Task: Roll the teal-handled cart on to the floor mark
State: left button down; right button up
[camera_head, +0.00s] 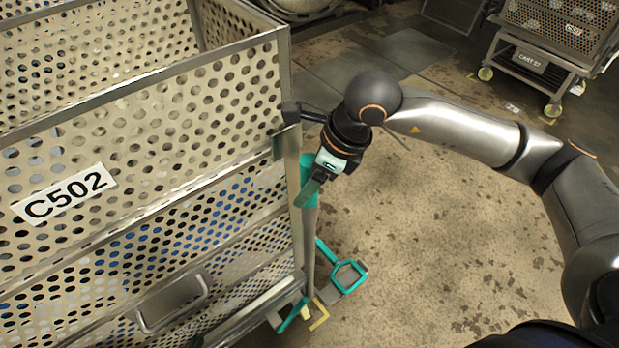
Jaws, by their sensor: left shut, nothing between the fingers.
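The teal-handled cart is a perforated metal basket cart (170,120) with a C502 label, filling the left of the head view. Its teal handle sleeve (309,172) is on the upright post at its near right corner. A teal loop-shaped part (349,277) shows low by the post. A yellow corner mark (320,316) lies on the floor by the post's foot, partly hidden.
Another wheeled cart (535,62) with a perforated basket stands at the back right, near yellow floor marks. The stained floor (440,240) to the right of the C502 cart is clear. Darker floor plates (400,50) lie behind.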

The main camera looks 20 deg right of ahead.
grip_shut()
dwell(0.4)
dwell(0.9)
